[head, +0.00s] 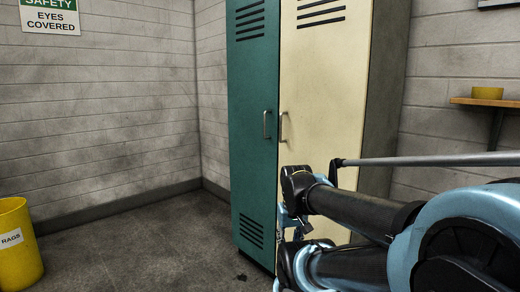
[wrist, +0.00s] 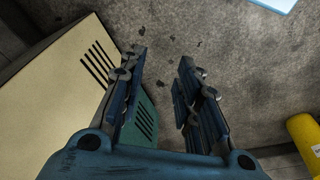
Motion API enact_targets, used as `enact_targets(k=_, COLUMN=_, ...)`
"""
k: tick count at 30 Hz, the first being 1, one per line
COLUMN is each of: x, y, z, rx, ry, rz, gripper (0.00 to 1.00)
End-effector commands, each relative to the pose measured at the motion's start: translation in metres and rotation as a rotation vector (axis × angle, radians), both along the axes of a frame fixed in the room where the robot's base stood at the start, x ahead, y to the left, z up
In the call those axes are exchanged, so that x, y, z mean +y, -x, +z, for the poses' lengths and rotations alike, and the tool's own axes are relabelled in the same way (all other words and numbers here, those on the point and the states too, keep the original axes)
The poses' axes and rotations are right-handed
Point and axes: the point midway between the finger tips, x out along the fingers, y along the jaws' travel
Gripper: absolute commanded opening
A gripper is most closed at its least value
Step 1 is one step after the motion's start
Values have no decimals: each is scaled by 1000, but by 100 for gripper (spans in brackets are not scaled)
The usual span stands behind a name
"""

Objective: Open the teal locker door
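The teal locker door (head: 253,165) stands upright in the head view, left of a cream locker door (head: 325,100), and looks shut. Its grey bar handle (head: 267,124) is near its right edge, close to the cream door's handle (head: 283,126). My gripper is low in front of the lockers, below the handles; my arm partly hides it in the head view. In the wrist view my gripper (wrist: 161,57) is open and empty, its fingers apart over the floor. A slotted part of the teal door (wrist: 146,118) shows beside the left finger, with the cream door (wrist: 60,90) left of it.
A yellow rag bin (head: 14,245) stands on the floor at the far left; it also shows in the wrist view (wrist: 304,140). The floor (head: 140,245) left of the lockers is clear.

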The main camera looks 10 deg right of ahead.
Motion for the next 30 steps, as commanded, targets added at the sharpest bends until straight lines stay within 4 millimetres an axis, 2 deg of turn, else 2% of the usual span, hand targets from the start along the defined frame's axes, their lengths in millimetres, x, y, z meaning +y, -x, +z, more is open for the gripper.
enact_targets(k=10, x=0, y=0, z=0, rx=0, ry=0, rz=1, gripper=31)
enact_targets(k=13, x=-2, y=6, z=7, rx=-12, ry=14, rz=18, gripper=31)
enact_targets(k=16, x=-9, y=-4, z=15, rx=-13, ry=66, rz=76, gripper=31)
enact_targets(k=20, x=-28, y=-29, z=35, rx=-11, ry=194, rz=219, gripper=31)
enact_targets(k=23, x=-41, y=-56, z=55, rx=-4, ry=322, rz=360, gripper=31)
enact_targets(k=30, x=-61, y=-131, z=106, rx=43, ry=635, rz=697, gripper=31)
